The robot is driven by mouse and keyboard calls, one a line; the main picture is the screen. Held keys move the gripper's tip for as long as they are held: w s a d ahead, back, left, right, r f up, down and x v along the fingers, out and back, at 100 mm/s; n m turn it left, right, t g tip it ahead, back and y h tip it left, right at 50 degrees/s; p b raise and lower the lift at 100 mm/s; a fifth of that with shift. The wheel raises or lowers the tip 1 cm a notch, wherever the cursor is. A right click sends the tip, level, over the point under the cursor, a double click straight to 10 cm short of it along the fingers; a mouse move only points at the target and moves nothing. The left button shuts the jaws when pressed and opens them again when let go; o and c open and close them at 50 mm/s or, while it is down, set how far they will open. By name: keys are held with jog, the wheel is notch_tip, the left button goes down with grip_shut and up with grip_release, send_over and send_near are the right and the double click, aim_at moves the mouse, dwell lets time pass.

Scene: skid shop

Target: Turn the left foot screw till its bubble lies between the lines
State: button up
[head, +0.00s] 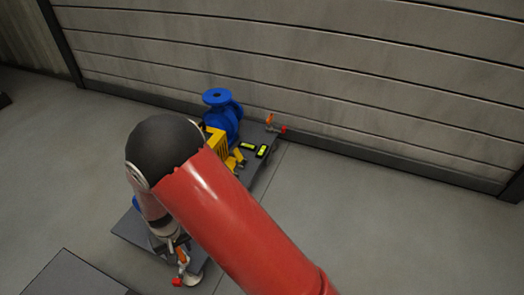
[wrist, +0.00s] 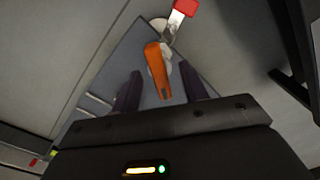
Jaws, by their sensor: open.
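The near foot screw, with an orange handle (head: 182,259) and a red end piece (head: 177,282), is at the near corner of the dark skid plate (head: 135,232). In the wrist view its orange handle (wrist: 157,72) lies between the two dark fingers of my gripper (wrist: 160,78), with a gap on each side. The red piece (wrist: 186,7) shows beyond. My gripper is open. Two yellow-green level vials (head: 247,146) (head: 262,151) sit on the plate's far part; their bubbles and lines are too small to read.
A blue pump (head: 222,115) and a yellow guard (head: 216,140) stand on the skid. Another orange and red fitting (head: 270,121) is at its far corner, near the panelled wall (head: 350,65). My arm hides the skid's middle. Floor (head: 380,230) to the right is clear.

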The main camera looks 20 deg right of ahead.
jog(key=shift+r+p, duration=2.4)
jog(key=shift+r, duration=1.15)
jog(key=d+r+m+t+p, duration=0.1)
jog(key=d+r, duration=0.3)
jog(key=r, duration=0.4)
jog(key=d+r+t+y+p, duration=0.1)
jog(key=d+r, duration=0.4)
jog(key=r, duration=0.3)
jog(key=d+r+m+p, duration=0.1)
jog(key=d+r, duration=0.3)
jog(key=r, duration=0.5)
jog(key=s+d+r+m+t+h+p, duration=0.1)
jog(key=s+d+r+t+p, duration=0.1)
jog(key=s+d+r, duration=1.1)
jog(key=shift+s+r+t+p, duration=0.3)
jog(key=shift+s+t+p, duration=0.05)
jog(key=shift+s+t, duration=0.5)
